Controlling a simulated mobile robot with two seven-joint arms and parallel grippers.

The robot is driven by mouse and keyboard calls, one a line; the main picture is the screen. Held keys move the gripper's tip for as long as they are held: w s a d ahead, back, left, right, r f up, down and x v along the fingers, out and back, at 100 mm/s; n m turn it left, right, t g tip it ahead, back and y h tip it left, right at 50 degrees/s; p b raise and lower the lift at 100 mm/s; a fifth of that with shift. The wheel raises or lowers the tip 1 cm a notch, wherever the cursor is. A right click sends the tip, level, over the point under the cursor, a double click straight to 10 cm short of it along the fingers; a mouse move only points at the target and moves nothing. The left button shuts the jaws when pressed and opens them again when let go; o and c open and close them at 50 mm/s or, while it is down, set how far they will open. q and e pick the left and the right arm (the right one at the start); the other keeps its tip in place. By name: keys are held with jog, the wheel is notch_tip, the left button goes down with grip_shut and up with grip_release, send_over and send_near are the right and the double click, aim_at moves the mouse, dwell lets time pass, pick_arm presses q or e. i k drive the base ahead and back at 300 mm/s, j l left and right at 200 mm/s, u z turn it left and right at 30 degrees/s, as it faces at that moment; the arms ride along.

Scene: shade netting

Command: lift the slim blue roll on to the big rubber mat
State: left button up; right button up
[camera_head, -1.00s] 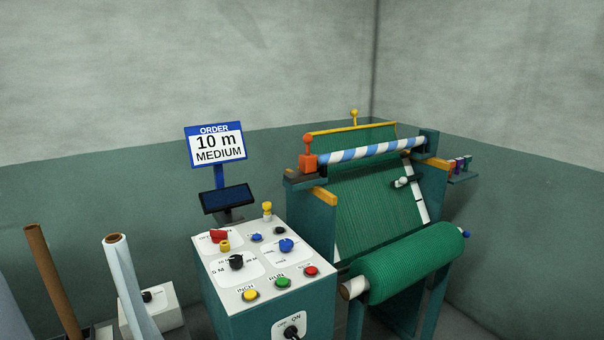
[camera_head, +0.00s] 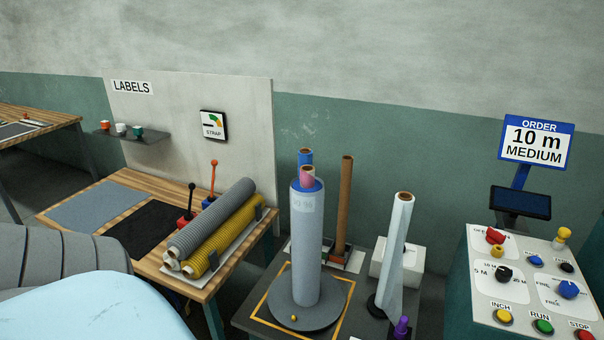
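A narrow blue roll end (camera_head: 305,156) shows behind a pink roll end (camera_head: 307,177), above a tall pale grey-blue roll (camera_head: 306,245) standing upright on a round grey plate; its lower part is hidden. A slim pale bluish-white roll (camera_head: 396,250) stands slightly tilted to the right of it. I cannot tell for certain which is the slim blue roll. On the wooden bench lie a grey mat (camera_head: 97,207) and a black mat (camera_head: 138,232); the grey one looks like the larger. Neither gripper is in view.
A dark grey roll (camera_head: 212,218) and a yellow roll (camera_head: 228,235) lie at the bench's right end, beside a red-based and an orange-knobbed post. A brown tube (camera_head: 344,205) stands behind the tall roll. A control console (camera_head: 530,285) is at the right.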

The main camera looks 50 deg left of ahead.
aim_at(307, 191)
jog(key=u, duration=1.55)
jog(key=z, duration=0.55)
jog(key=j+z, duration=0.9)
jog(key=j, duration=0.15)
jog(key=j+z, duration=0.15)
jog(key=j, duration=0.4)
jog(key=k+j+z, duration=0.1)
jog(key=j, duration=0.4)
jog(key=k, duration=0.05)
